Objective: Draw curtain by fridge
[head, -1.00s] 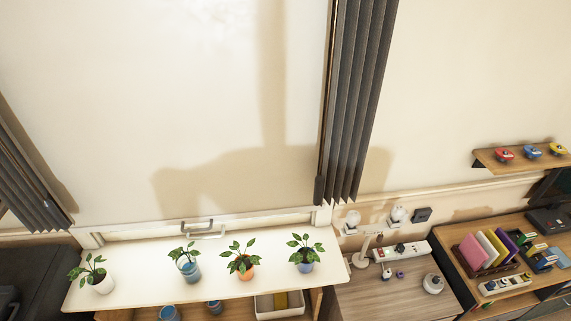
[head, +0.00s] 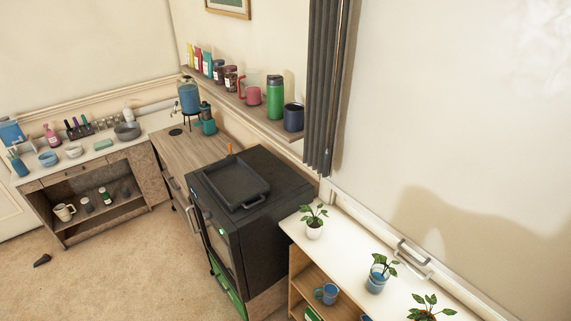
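A dark grey pleated curtain (head: 323,85) hangs bunched in a narrow strip at the left side of the large pale panel or window (head: 445,110). Its lower end hangs just above the left end of the white shelf top. A black box-shaped appliance (head: 285,192) stands below and left of the curtain; I cannot tell if it is the fridge. A black tray (head: 232,182) lies on it. Neither of my grippers is in view.
A white-topped shelf (head: 337,236) with potted plants (head: 314,222) stands under the panel. A wall shelf (head: 240,104) with jars and mugs is left of the curtain.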

